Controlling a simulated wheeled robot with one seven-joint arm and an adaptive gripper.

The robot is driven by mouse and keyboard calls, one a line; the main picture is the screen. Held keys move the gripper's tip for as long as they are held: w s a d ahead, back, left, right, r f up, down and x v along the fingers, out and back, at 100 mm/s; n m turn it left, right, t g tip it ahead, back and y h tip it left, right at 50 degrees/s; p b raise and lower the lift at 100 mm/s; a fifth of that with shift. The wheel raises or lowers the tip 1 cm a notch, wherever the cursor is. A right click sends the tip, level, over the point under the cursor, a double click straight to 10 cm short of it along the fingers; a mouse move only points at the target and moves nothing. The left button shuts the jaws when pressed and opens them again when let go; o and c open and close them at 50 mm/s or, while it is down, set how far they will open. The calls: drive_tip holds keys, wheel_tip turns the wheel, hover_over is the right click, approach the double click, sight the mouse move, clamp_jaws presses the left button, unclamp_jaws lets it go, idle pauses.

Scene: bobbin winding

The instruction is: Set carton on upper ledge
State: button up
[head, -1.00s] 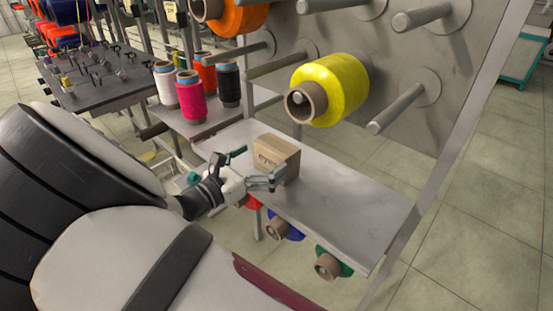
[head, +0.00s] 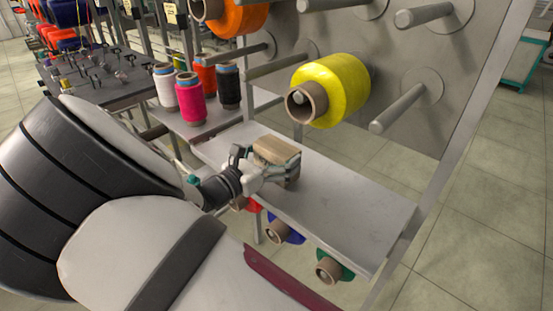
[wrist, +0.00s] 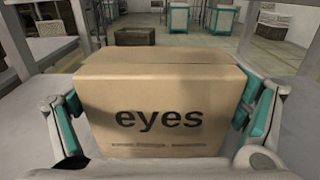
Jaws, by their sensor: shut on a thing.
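A small brown carton (head: 276,151) is at the far left part of a grey metal ledge (head: 345,215) on the spool rack. In the wrist view the carton (wrist: 158,105) fills the middle, with the word "eyes" on its near face. My gripper (head: 270,168) is shut on the carton, with a teal-padded finger at each side. The fingers and wrist hide the carton's lower part in the head view, so I cannot tell whether it rests on the ledge or hangs just above it.
A yellow spool (head: 328,90) sits on a peg above the ledge, among several bare pegs (head: 405,108). Several thread cones (head: 190,100) stand on a surface at the left. Blue (head: 286,230) and green (head: 333,268) spools hang below the ledge. The ledge's right part is clear.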

sight(276, 146)
drive_tip(key=shift+r, duration=0.15)
drive_tip(key=shift+r, duration=0.65)
wheel_tip(276, 146, up, 2)
drive_tip(key=shift+r+p, duration=0.25)
drive_tip(key=shift+p, duration=0.35)
drive_tip(key=s+r+p, duration=0.1)
drive_tip(key=s+p, duration=0.2)
drive_tip(key=s, duration=1.2)
drive_tip(key=w+d+y+p, duration=0.1)
drive_tip(key=w+d+p, duration=0.1)
drive_tip(key=d, duration=0.6)
drive_tip(key=w+d+r+n+t+p, duration=0.1)
drive_tip(key=w+d+p, duration=0.1)
drive_tip(key=d+p, duration=0.3)
drive_tip(key=w+d+y+p, duration=0.1)
drive_tip(key=d+p, duration=0.3)
drive_tip(key=d, duration=0.7)
drive_tip(key=shift+w+r+n+t+y, duration=0.3)
drive_tip(key=shift+w+r+n, duration=0.05)
drive_tip(key=shift+w+n, duration=0.1)
